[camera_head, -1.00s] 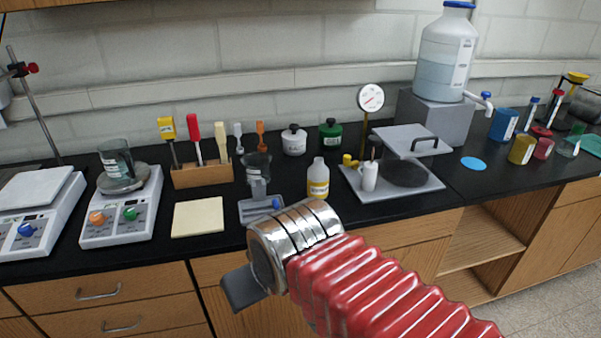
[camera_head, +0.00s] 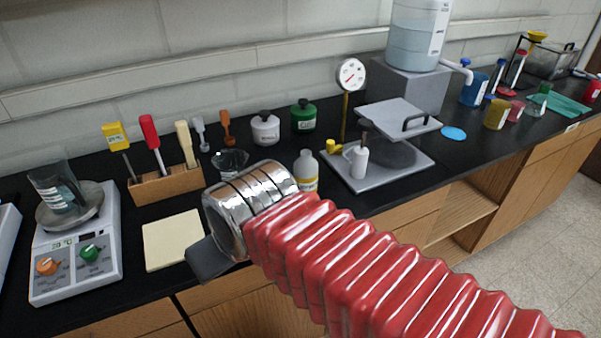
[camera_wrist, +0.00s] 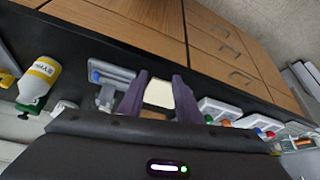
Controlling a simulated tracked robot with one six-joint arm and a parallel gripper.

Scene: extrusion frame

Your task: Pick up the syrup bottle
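The syrup bottle (camera_head: 306,172) is a white bottle with a yellow label. It stands upright on the black counter, left of the hinged plate, and my arm hides its lower part in the head view. In the wrist view the bottle (camera_wrist: 40,80) is at the far left, its label partly readable, well outside my fingers. My gripper (camera_wrist: 159,84) is open, with its two dark purple fingers apart and nothing held between them. In the head view only one dark finger (camera_head: 207,259) shows at the counter's front edge.
A hinged grey plate (camera_head: 398,180) with a small white cup (camera_head: 359,160) stands right of the bottle. A beaker (camera_head: 229,163), a white jar (camera_head: 265,129) and a green jar (camera_head: 304,117) stand behind. A beige pad (camera_head: 172,240) and wooden tool holder (camera_head: 166,186) are left.

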